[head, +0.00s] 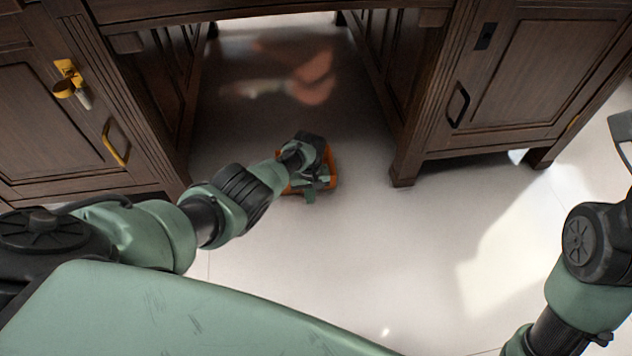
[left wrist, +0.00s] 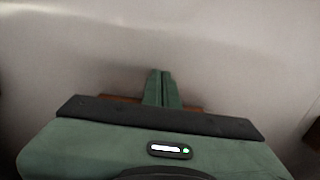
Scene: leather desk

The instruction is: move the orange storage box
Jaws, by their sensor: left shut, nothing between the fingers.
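The orange storage box (head: 333,168) is on the pale floor between the two desk pedestals in the head view. My left gripper (head: 309,194) is over it from above and hides most of it; only orange edges show on either side. In the left wrist view my left gripper's fingers (left wrist: 162,88) are together with nothing between them. Thin orange-brown strips of the box (left wrist: 192,108) show on both sides of the fingers, behind the dark gripper body. I cannot tell whether the fingers touch the box.
The dark wooden left pedestal (head: 40,130) and right pedestal (head: 540,75) of the desk flank the kneeling space. A yellow lock fitting (head: 68,78) is on the left door. The floor (head: 340,260) in front is clear, with sunlit patches.

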